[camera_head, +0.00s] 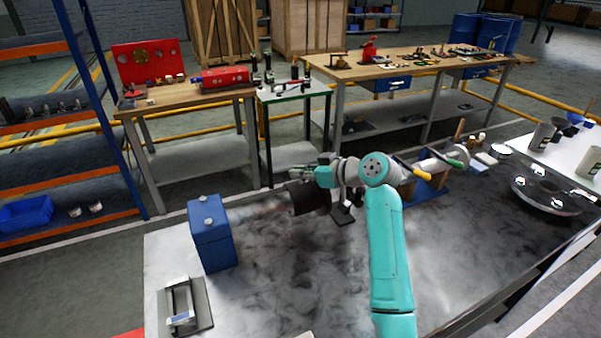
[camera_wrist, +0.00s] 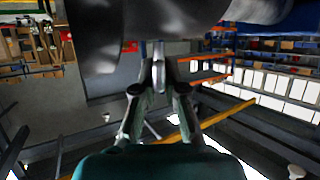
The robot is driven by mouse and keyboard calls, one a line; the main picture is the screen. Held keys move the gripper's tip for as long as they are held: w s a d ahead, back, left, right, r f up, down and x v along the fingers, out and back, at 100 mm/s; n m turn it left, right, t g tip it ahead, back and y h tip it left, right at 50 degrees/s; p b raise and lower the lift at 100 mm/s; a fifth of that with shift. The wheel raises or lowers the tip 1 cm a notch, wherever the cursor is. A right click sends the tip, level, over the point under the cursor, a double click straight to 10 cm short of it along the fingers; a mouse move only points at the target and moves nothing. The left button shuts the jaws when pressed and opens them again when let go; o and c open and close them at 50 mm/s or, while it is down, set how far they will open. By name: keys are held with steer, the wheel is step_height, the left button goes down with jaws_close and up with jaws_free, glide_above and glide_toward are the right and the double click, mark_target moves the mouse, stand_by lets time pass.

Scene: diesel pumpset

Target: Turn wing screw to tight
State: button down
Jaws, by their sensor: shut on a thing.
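My gripper (camera_wrist: 159,78) is in the middle of the wrist view, its two fingers close together. They are shut on a small, pale metal piece, the wing screw (camera_wrist: 158,52), just below a dark grey body (camera_wrist: 105,50). The fingers hide most of the screw, so I cannot tell how far it is turned. In the head view my gripper (camera_head: 305,174) reaches left from my teal arm, at a dark part (camera_head: 309,197) above the dark worktop. The screw is too small to make out there.
A blue can (camera_head: 212,240) and a metal frame on a plate (camera_head: 182,312) stand at the worktop's left. A round metal pan (camera_head: 545,192) lies at the right. Benches with tools (camera_head: 420,62) stand behind. The middle front of the worktop (camera_head: 300,270) is clear.

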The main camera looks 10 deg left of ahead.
steer(key=m+t+h, duration=0.4)
steer(key=m+t, duration=0.1)
steer(key=shift+s+a, duration=0.1)
steer(key=shift+a, duration=0.05)
steer(key=m+t+h, duration=0.1)
steer(key=m+h, duration=0.2)
steer(key=m+t+h, duration=0.1)
steer(key=m+h, duration=0.2)
steer(key=shift+t, duration=0.3)
steer(key=m+h, duration=0.5)
steer(key=h, duration=0.1)
steer(key=m+g+h, duration=0.2)
steer(key=m+h, duration=0.2)
steer(key=shift+g, duration=0.3)
steer(key=shift+m+g+h, duration=0.6)
steer(key=shift+m+h, duration=0.3)
steer(key=shift+f, duration=0.1)
steer(key=c, duration=1.2)
jaws_free()
steer(key=shift+c, duration=0.2)
